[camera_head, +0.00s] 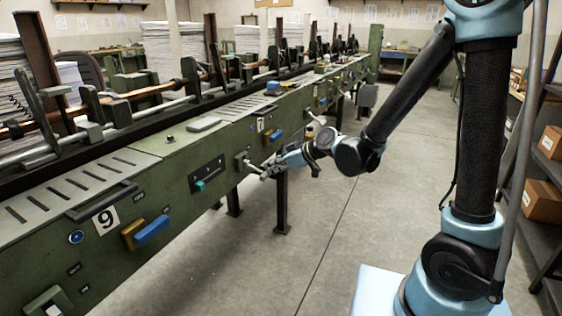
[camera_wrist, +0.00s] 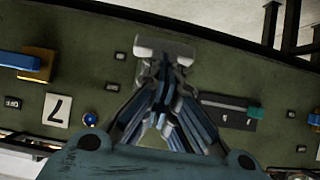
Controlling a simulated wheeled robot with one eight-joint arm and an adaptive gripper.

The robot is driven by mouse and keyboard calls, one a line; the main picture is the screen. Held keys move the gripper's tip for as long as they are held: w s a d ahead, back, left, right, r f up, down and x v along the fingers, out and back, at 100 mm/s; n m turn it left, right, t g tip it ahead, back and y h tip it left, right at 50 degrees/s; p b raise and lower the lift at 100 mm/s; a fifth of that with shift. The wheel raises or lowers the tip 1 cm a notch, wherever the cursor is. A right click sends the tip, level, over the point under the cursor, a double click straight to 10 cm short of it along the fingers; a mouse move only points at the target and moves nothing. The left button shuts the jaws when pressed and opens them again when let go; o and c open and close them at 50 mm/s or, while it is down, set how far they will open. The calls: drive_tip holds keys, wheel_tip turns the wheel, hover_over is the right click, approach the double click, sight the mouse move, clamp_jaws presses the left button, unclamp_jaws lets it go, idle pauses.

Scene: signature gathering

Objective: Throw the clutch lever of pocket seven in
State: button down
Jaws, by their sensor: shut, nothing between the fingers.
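A pale T-shaped lever (camera_wrist: 172,48) stands out from the green machine front, at the top middle of the wrist view. In the head view it shows as a short light bar (camera_head: 254,167) to the right of the slotted panel. My gripper (camera_head: 266,173) is right at this lever, also in the wrist view (camera_wrist: 165,80). Its fingers are shut, with nothing seen between them, and overlap the lever's lower part in the picture. I cannot tell whether they touch.
A blue handle on a yellow base (camera_wrist: 30,64) and a blue button (camera_wrist: 89,118) are left of the gripper in the wrist view. A slot panel with a teal knob (camera_wrist: 255,112) is right. The number 9 plate (camera_head: 106,219) is nearer. Bare floor (camera_head: 320,225) lies in front.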

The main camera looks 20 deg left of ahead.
drive_tip(key=shift+f, duration=1.05)
drive_tip(key=w+v, duration=0.1)
drive_tip(key=v, duration=1.2)
drive_tip(key=shift+s+r, duration=0.2)
drive_tip(key=shift+s, duration=0.2)
